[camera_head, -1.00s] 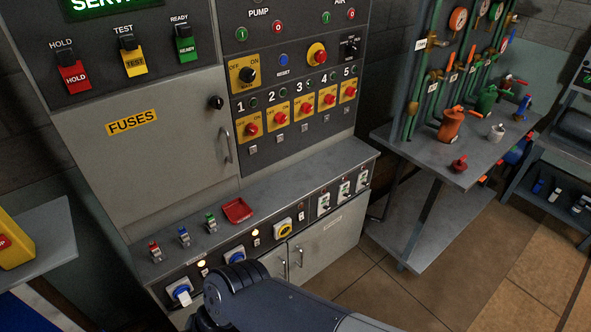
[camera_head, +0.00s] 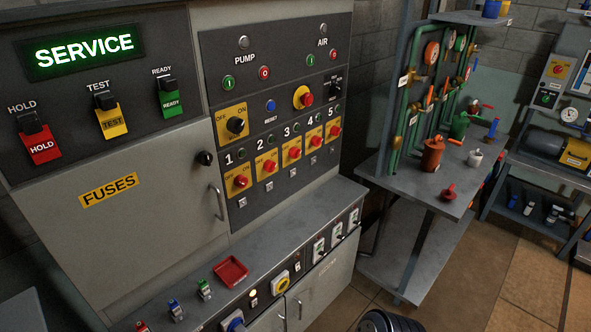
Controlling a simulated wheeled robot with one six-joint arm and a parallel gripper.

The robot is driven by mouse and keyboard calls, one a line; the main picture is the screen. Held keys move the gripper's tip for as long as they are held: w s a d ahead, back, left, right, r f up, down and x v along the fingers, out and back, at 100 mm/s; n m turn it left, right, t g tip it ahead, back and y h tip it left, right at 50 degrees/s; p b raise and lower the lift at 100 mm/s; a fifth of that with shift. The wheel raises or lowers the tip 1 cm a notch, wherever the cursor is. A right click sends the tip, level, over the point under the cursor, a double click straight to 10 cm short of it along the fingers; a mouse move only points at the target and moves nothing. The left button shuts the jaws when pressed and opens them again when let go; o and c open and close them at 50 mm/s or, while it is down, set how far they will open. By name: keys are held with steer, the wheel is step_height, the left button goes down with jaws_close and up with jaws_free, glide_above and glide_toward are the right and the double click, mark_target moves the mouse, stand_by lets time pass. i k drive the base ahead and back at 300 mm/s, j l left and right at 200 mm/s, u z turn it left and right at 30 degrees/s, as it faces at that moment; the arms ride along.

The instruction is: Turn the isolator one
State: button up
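Isolator one (camera_head: 241,181) is a red rotary knob on a yellow plate marked OFF and ON, under the number 1. It is the leftmost of a numbered row of similar red knobs on the dark panel. The exact angle of its knob is too small to read. A dark ribbed part of my arm (camera_head: 385,322) shows at the bottom edge, well below and right of the panel. My gripper is out of view, and nothing covers isolator one.
A larger black OFF/ON switch (camera_head: 236,125) sits just above isolator one. The FUSES door (camera_head: 108,215) with its handle is to the left. A ledge (camera_head: 300,230) with a red tray (camera_head: 231,270) juts out below. A bench with valves (camera_head: 420,185) stands right.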

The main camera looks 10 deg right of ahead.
mark_target(241, 182)
steer(key=i+l, duration=0.25)
steer(key=i+l+u, duration=0.1)
steer(key=i+l, duration=0.2)
steer(key=l, duration=0.2)
steer(key=i+l, duration=0.25)
steer(key=l, duration=0.15)
